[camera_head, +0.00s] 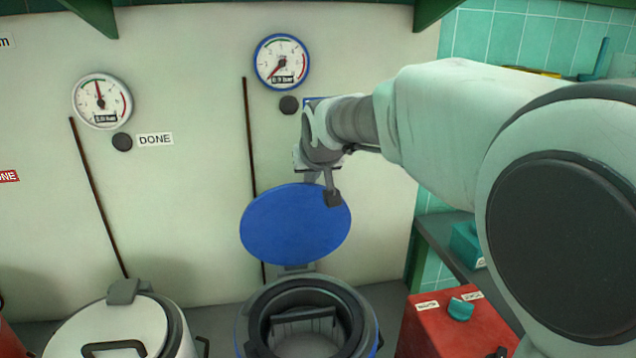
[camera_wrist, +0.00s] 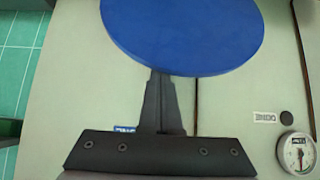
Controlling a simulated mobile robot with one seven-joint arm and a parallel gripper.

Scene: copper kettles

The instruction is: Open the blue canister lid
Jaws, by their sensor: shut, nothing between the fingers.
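The blue canister lid (camera_head: 290,228) stands raised and tilted up above the back of its canister (camera_head: 255,312), whose dark round mouth is uncovered. The lid's broad blue face also fills the top of the wrist view (camera_wrist: 185,30). My gripper (camera_head: 333,197) is shut and empty at the lid's upper right edge. In the wrist view its closed fingers (camera_wrist: 160,85) meet the lid's edge, and their very tips are hard to make out. I cannot tell whether they touch the lid.
A white canister (camera_head: 85,330) with its lid closed stands at the left. A red box (camera_head: 440,330) with a teal knob stands at the right. A blue-rimmed gauge (camera_head: 282,62) and a white-rimmed gauge (camera_head: 102,101) are on the wall close behind. A shelf (camera_head: 450,245) is at the right.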

